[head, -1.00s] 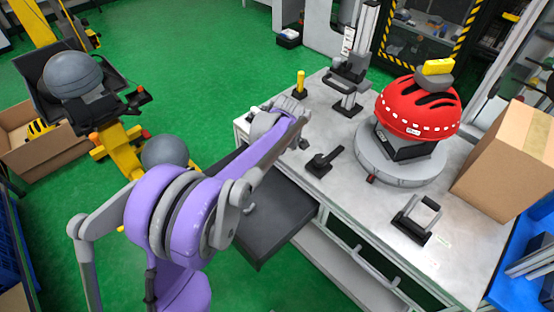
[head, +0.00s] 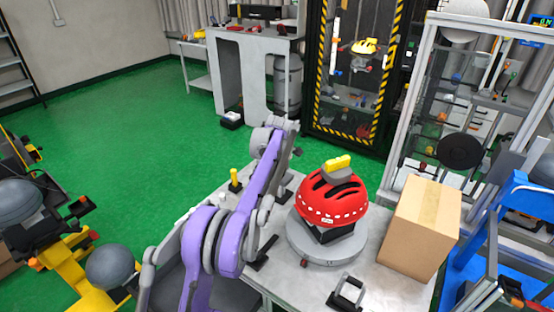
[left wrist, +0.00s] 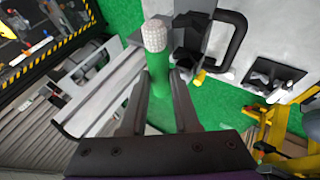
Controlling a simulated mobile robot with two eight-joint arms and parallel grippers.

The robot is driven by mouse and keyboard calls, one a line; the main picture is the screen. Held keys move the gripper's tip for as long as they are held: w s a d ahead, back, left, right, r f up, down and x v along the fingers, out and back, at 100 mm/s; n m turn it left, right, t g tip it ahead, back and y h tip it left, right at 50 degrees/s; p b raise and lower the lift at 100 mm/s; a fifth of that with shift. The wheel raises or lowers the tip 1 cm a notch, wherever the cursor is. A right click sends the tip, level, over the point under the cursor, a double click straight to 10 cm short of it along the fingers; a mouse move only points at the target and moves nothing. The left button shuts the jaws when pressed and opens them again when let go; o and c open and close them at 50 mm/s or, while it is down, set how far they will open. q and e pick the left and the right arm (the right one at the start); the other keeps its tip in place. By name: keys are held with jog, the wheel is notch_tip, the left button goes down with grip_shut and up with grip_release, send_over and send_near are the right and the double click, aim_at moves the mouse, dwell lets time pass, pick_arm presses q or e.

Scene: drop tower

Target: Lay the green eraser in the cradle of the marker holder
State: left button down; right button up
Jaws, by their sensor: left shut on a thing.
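In the left wrist view my left gripper (left wrist: 161,74) is shut on a green cylindrical piece with a white rounded end (left wrist: 157,58), which looks like the green eraser. In the head view the end of my left arm (head: 275,135) is raised at the table's far side; its fingertips and the eraser cannot be made out there. A yellow upright piece on a dark base (head: 235,179) stands left of the arm. I cannot tell for certain which stand is the marker holder or see its cradle. My right gripper is not in view.
A red helmet (head: 333,202) sits on a round grey base (head: 325,250). A cardboard box (head: 420,229) stands to its right, and a small framed stand (head: 346,293) is at the front. My arm covers part of the table (head: 388,285).

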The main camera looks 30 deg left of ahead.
pick_arm(q)
jog(key=shift+s+a+f+b, duration=0.1)
jog(key=shift+f+b, duration=0.1)
jog(key=shift+f, duration=0.2)
jog(key=shift+s+f+b, duration=0.1)
jog(key=shift+f+b, duration=0.05)
jog(key=shift+f, duration=0.25)
jog(key=shift+f+b, duration=0.75)
jog(key=shift+f, duration=1.3)
jog(key=shift+w+f, duration=0.1)
jog(key=shift+f, duration=0.1)
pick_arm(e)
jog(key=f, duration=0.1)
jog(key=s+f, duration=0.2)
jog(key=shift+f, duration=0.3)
pick_arm(q)
jog(key=shift+f, duration=0.15)
jog(key=c, duration=0.6)
grip_release()
jog(key=v, duration=1.1)
jog(key=shift+b, duration=0.35)
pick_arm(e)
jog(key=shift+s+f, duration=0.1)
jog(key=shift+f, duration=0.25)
